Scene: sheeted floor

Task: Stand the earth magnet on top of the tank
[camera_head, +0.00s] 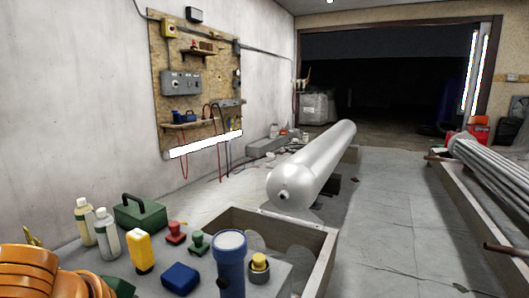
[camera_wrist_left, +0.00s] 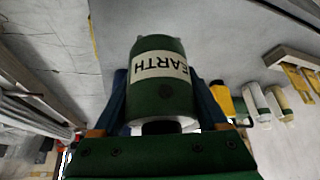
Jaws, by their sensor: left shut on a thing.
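The earth magnet (camera_wrist_left: 160,90) is a dark green cylinder with a cream label reading EARTH, upside down in the left wrist view. My left gripper (camera_wrist_left: 163,108) is shut on it, with a blue finger on each side. The magnet cannot be made out in the head view, where my orange left arm shows at the bottom left corner. The tank (camera_head: 315,165) is a long silvery cylinder lying on its side beyond the worktop in the head view. Its rounded near end has a small fitting. The left gripper is apart from the tank. My right gripper is not in view.
The worktop holds two bottles (camera_head: 107,235), a green case (camera_head: 140,214), a yellow block (camera_head: 139,251), red (camera_head: 175,232) and green (camera_head: 198,243) knobbed pieces, a blue block (camera_head: 180,277) and a blue torch (camera_head: 230,265). An open wooden crate (camera_head: 318,262) stands beside them. Floor right of the tank is mostly clear.

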